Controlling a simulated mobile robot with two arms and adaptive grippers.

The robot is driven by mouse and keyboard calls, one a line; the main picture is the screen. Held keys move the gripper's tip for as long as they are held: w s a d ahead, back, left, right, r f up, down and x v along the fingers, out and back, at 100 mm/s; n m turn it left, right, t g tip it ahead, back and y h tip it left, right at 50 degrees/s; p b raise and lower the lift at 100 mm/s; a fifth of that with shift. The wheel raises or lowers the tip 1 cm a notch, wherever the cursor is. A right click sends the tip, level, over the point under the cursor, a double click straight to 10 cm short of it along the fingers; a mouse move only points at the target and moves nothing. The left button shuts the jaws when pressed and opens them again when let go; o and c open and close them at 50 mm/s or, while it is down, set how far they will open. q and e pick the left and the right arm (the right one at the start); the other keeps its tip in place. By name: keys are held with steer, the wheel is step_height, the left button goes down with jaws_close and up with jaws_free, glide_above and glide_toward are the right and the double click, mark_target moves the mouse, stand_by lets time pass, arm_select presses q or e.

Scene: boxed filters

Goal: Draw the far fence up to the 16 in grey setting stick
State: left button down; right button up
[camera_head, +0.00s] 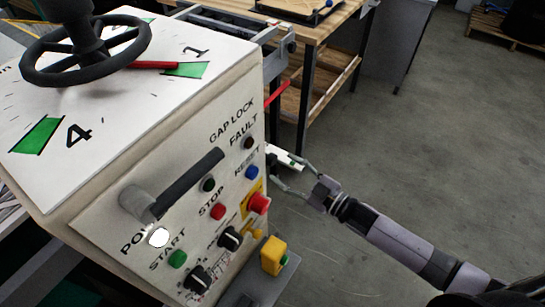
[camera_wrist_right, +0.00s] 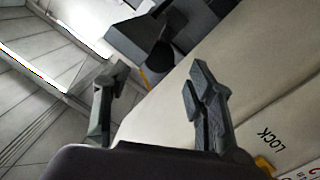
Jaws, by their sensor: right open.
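My right gripper (camera_head: 287,171) is open beside the right side of the pale machine (camera_head: 160,110), just past its control panel. Its two fingers stand apart and empty in the right wrist view (camera_wrist_right: 157,72). Beyond the fingertips there, a dark block with a round part (camera_wrist_right: 150,38) stands by the machine's beige side (camera_wrist_right: 185,70). I cannot tell whether this block belongs to a fence. A small white and green piece (camera_head: 284,157) shows near the fingers in the head view. I cannot pick out the far fence or a grey setting stick for certain. My left gripper is not in view.
The control panel has a lever (camera_head: 185,183), several buttons and a red stop button (camera_head: 258,203). A black handwheel (camera_head: 86,48) stands above the dial. A red handle (camera_head: 277,92) shows behind the machine, near a wooden bench (camera_head: 313,25).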

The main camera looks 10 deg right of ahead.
mark_target(274, 162)
steer(key=x, duration=0.5)
steer(key=shift+w+a+p, duration=0.2)
steer(key=shift+w+p, duration=0.05)
steer(key=shift+p, duration=0.1)
steer(key=shift+c, duration=0.3)
jaws_close()
